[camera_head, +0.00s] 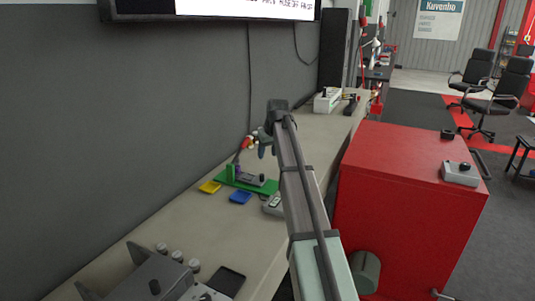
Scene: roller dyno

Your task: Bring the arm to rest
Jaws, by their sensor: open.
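My arm reaches up the picture from the bottom, along the right edge of the beige bench (128,252). Its far end turns down to the left over the bench. My gripper (263,149) is small and dark here, open, with nothing seen between its fingers. It is above and behind a green fixture (262,187) that carries a grey device. A red and purple item (246,144) shows just left of it; whether they touch cannot be told.
Yellow (209,187) and blue (240,197) trays lie by the fixture. A grey handheld device (272,205) is partly behind my arm. A red cabinet (400,195) with a grey switch box (460,174) stands close right. A white box (327,101) sits farther back. The dark wall borders the left.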

